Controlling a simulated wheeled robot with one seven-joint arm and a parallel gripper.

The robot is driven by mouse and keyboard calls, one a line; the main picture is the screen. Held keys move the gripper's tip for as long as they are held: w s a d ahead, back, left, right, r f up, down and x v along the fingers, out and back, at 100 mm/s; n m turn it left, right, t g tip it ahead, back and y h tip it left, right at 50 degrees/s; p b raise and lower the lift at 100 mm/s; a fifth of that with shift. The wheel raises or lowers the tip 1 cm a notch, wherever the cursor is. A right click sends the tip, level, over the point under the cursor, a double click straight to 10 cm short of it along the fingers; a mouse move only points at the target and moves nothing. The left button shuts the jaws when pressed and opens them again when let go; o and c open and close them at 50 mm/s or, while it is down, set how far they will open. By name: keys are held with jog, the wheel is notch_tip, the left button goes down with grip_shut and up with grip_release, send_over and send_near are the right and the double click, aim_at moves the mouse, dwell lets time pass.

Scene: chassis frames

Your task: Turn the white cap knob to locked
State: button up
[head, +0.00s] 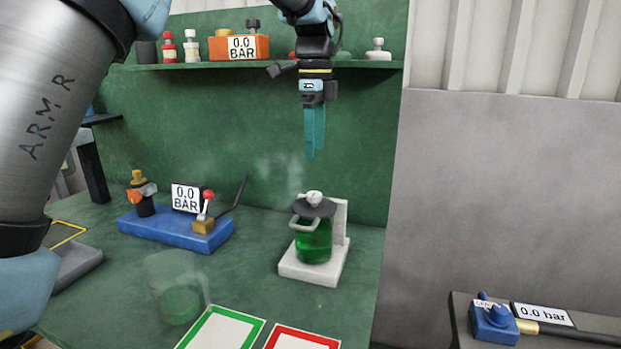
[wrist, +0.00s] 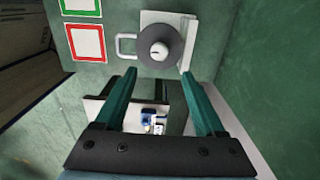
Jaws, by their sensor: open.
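The white cap knob (head: 314,197) sits on the dark round lid of a green jar (head: 313,240), which stands on a white stand (head: 312,271). In the wrist view the white knob (wrist: 159,51) is seen from above at the centre of the dark lid (wrist: 160,40). My gripper (head: 315,155) points down and hangs above the knob, apart from it. In the wrist view my gripper (wrist: 158,74) is open and empty, one finger to each side of the knob's line. I cannot read a lock mark on the knob.
A blue base (head: 175,232) with a gauge and red-tipped lever stands to the left. A clear beaker with green liquid (head: 181,303) is at the front. A shelf (head: 270,66) with small items runs behind. Green-framed (head: 221,332) and red-framed cards lie at the front.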

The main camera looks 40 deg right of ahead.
aim_at(314, 194)
notch_tip(314, 194, down, 10)
jog(key=shift+f+p, duration=0.25)
jog(key=shift+p, duration=0.8)
grip_shut()
